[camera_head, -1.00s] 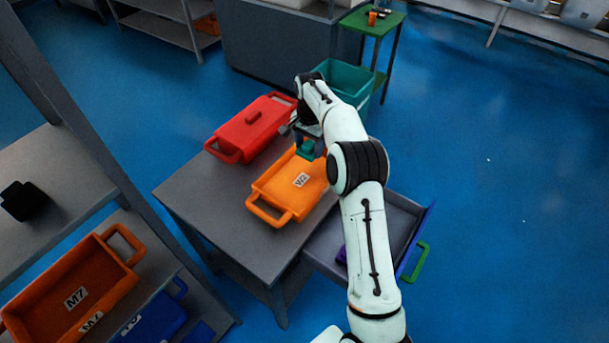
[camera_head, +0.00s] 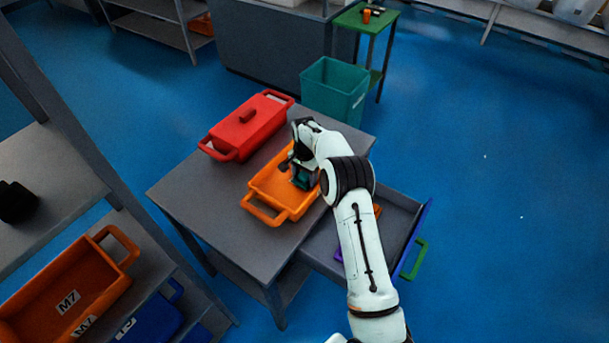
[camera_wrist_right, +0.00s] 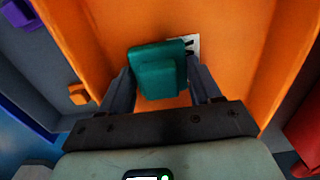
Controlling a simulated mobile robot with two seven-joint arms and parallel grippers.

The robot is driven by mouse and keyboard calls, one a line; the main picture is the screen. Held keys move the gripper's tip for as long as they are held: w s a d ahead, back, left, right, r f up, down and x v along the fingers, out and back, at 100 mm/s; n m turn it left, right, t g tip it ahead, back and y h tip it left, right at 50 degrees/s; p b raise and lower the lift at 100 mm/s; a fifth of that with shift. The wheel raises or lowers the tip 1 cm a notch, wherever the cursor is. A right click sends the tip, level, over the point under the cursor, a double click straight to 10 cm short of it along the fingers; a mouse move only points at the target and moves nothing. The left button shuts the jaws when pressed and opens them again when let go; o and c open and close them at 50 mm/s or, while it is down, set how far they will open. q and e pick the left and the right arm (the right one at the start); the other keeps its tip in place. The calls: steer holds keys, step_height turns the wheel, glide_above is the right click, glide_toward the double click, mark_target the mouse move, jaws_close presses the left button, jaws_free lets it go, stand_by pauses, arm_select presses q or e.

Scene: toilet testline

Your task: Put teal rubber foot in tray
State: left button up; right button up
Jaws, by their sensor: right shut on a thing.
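The teal rubber foot (camera_wrist_right: 158,71) is a small stepped block. In the right wrist view it sits between the two fingers of my right gripper (camera_wrist_right: 160,88), which is shut on it. In the head view the foot (camera_head: 301,179) is inside the outline of the orange tray (camera_head: 264,214), low over its floor. The tray's orange floor (camera_wrist_right: 95,30) fills most of the wrist view, with a white label (camera_wrist_right: 190,45) partly hidden behind the foot. I cannot tell whether the foot touches the floor. My left gripper is not in view.
An open drawer (camera_head: 392,215) with a green handle juts out at the right. A teal bin (camera_head: 333,92) stands behind the table. Shelves with another orange tray (camera_head: 60,290) are at left.

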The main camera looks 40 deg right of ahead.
mark_target(304, 174)
steer(key=shift+r, duration=0.1)
steer(key=o, duration=1.1)
steer(key=shift+f, duration=0.2)
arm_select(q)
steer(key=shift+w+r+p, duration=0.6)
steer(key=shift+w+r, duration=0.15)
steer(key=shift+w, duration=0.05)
arm_select(e)
step_height(304, 174, up, 12)
steer(key=shift+r, duration=0.2)
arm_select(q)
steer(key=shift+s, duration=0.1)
arm_select(e)
steer(key=shift+f, duration=0.1)
